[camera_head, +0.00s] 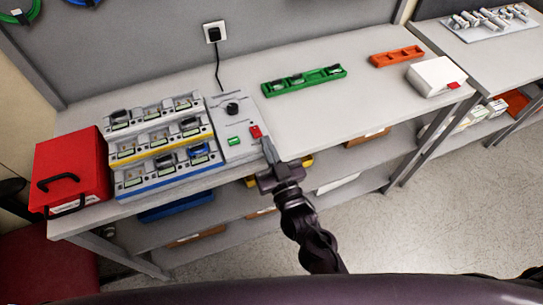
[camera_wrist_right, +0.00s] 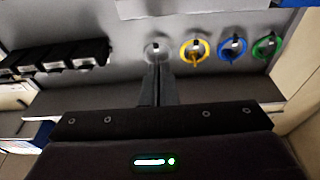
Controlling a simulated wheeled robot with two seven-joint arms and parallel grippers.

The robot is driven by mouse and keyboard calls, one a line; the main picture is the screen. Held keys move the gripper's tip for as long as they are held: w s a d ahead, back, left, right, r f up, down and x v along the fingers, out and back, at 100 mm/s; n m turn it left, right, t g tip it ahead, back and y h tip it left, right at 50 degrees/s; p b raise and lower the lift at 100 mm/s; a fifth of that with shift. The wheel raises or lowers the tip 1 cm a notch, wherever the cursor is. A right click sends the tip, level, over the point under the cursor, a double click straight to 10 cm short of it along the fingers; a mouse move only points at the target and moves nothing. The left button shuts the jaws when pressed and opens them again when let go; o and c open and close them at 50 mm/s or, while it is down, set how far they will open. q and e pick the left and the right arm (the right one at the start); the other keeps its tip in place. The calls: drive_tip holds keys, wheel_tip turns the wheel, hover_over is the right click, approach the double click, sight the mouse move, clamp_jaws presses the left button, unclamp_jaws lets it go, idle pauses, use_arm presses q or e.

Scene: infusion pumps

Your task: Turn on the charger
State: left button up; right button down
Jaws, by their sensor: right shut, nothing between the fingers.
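The charger is a grey station on the table: a control panel (camera_head: 235,112) beside three stepped rows of docks (camera_head: 160,140) with small devices in them. The panel has a black knob (camera_head: 232,108), a green button (camera_head: 234,141) and a red button (camera_head: 255,131). A black cable runs from the panel to a wall plug (camera_head: 214,32). My right gripper (camera_head: 266,145) is shut and empty at the panel's front right corner, just below the red button in the head view; contact cannot be told. In the wrist view its closed fingers (camera_wrist_right: 158,78) point forward. My left gripper is not seen.
A red case (camera_head: 72,165) stands left of the docks. A green tray (camera_head: 304,80), an orange tray (camera_head: 397,56) and a white box (camera_head: 434,76) lie to the right. Bare tabletop lies between them. Coloured coils (camera_wrist_right: 231,48) hang on the wall.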

sight(260, 134)
drive_tip(key=b+x, duration=0.2)
drive_tip(key=x, duration=0.4)
drive_tip(key=shift+f, duration=0.15)
wheel_tip(260, 134, down, 2)
drive_tip(key=shift+s+f+b, duration=0.1)
drive_tip(key=shift+s+b, duration=0.1)
drive_tip(key=shift+b, duration=0.5)
drive_tip(key=shift+s+d+f+b, duration=0.15)
drive_tip(key=shift+s+f+b, duration=0.05)
drive_tip(key=shift+f+b, duration=0.6)
